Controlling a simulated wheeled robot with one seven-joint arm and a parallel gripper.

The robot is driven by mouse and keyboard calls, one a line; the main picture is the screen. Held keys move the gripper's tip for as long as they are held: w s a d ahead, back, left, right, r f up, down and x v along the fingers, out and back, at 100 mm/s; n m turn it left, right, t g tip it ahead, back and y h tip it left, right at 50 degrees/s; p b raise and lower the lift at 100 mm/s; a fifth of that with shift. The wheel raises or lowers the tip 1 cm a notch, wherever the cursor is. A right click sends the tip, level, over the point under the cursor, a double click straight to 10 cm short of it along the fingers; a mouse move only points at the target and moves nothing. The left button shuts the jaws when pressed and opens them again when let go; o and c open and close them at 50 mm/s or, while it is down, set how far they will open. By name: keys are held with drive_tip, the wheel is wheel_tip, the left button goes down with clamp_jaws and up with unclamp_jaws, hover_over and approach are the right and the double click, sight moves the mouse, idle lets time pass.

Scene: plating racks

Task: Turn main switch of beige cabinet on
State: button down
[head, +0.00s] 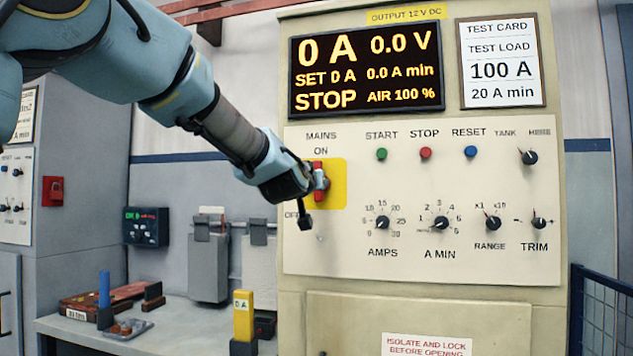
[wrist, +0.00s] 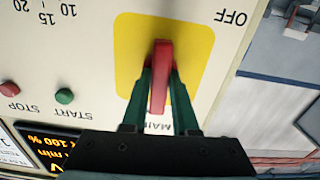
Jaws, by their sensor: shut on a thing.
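The beige cabinet (head: 430,320) fills the right of the head view. Its red main switch handle (head: 320,172) sits on a yellow plate (head: 338,185) under the labels MAINS and ON, with OFF at lower left. The handle looks roughly upright, its top toward ON. My gripper (head: 309,181) reaches it from the left and hides part of it. In the wrist view, which is upside down, the green fingers stand on both sides of the red handle (wrist: 161,75) and are shut on it. The cabinet display (head: 366,68) is lit and reads STOP, 0 A, 0.0 V.
Green, red and blue buttons (head: 425,153) and several black knobs (head: 440,223) lie right of the switch. A workbench (head: 165,330) with a yellow block (head: 243,315) and other items stands at lower left. A blue mesh fence (head: 603,310) is at lower right.

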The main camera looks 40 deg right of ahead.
drive_tip(key=shift+m, duration=0.4)
drive_tip(key=c, duration=0.7)
unclamp_jaws()
drive_tip(key=b+v, duration=0.3)
drive_tip(key=v, duration=0.7)
drive_tip(key=shift+s+a, duration=0.15)
drive_tip(key=shift+a, duration=0.2)
